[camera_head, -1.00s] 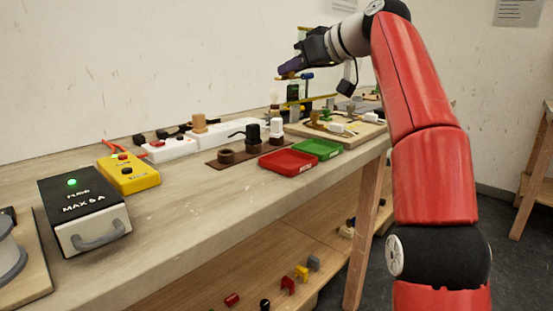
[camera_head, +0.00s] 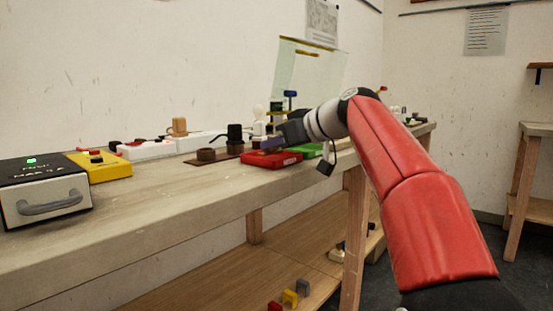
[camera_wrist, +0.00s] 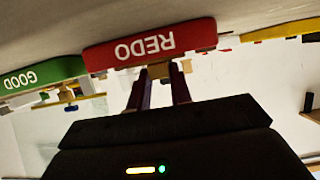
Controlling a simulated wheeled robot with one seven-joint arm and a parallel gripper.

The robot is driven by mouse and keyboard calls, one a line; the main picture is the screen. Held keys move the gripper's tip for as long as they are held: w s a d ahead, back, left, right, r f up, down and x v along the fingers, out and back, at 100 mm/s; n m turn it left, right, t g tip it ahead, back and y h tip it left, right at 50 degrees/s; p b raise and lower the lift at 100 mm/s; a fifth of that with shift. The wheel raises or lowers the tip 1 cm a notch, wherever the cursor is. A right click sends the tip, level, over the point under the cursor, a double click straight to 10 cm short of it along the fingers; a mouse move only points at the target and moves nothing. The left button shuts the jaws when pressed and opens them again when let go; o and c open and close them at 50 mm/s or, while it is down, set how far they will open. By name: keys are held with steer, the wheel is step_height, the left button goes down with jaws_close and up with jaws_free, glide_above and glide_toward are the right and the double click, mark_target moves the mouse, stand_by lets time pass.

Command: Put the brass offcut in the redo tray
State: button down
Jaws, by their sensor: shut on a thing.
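The redo tray is the red tray (camera_head: 258,160) on the bench. In the wrist view its front wall (camera_wrist: 150,47) carries the word REDO, upside down. My gripper (camera_head: 264,146) is low at the red tray in the head view, its fingers in front of or over it. In the wrist view my purple fingers (camera_wrist: 159,78) are shut on a small tan-gold piece (camera_wrist: 157,70), which looks like the brass offcut. It is mostly hidden by the fingers and overlaps the tray's edge in the picture. I cannot tell whether it touches the tray.
The green GOOD tray (camera_wrist: 40,77) stands beside the red one. A brown holder with dark cups (camera_head: 206,155) and a white power strip (camera_head: 148,150) are to the left. A clear panel (camera_head: 308,80) stands behind.

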steer(key=shift+f, duration=0.7)
steer(key=c, duration=1.3)
jaws_free()
steer(key=shift+f, duration=0.1)
steer(key=shift+o, duration=0.2)
steer(key=shift+r, duration=0.25)
steer(key=v, duration=1.2)
steer(key=shift+f, duration=0.2)
steer(key=shift+d, duration=0.1)
